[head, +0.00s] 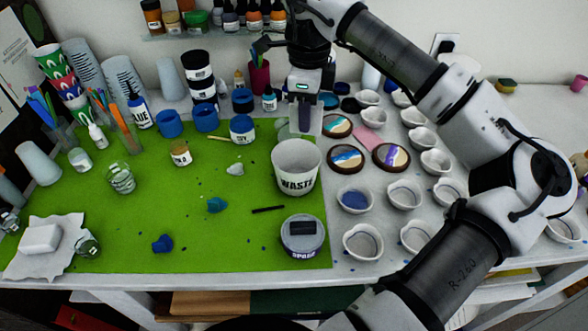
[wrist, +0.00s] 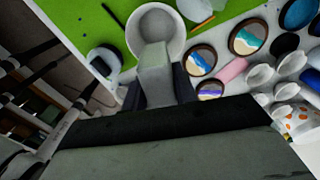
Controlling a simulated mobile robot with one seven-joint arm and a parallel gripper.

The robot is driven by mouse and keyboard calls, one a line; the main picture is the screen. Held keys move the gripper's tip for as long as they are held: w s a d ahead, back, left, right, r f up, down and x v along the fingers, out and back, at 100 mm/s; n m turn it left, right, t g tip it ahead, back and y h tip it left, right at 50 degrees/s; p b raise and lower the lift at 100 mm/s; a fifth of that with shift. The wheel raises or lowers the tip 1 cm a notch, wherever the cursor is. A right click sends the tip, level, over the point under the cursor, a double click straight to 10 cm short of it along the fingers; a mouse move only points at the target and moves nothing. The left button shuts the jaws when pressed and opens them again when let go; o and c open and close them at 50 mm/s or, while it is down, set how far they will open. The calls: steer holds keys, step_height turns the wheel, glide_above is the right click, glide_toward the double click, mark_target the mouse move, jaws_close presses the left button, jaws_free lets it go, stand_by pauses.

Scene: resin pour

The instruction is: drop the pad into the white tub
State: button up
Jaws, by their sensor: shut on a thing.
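The white tub (head: 297,182), marked WASTE, stands upright at the right side of the green mat; its open mouth shows in the wrist view (wrist: 137,28). My gripper (head: 304,112) points down, just beyond and above the tub's far rim in the head view. It is shut on a pale grey-green pad (wrist: 156,75), which sits between the dark fingers in the wrist view. The pad's end overlaps the tub's mouth there. In the head view the pad (head: 312,122) shows as a pale shape around the fingers. I cannot tell its exact height above the rim.
Round painted coasters (head: 346,158) and several white cups (head: 404,194) lie to the right. Bottles and blue cups (head: 206,118) stand behind left. The green mat (head: 110,235) has open room.

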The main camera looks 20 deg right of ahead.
steer(key=shift+f+b, duration=1)
steer(key=shift+f, duration=1.15)
steer(key=o, duration=1)
steer(key=shift+r, duration=0.1)
step_height(320, 180, up, 14)
steer(key=shift+f+b, duration=0.15)
steer(key=shift+b, duration=0.7)
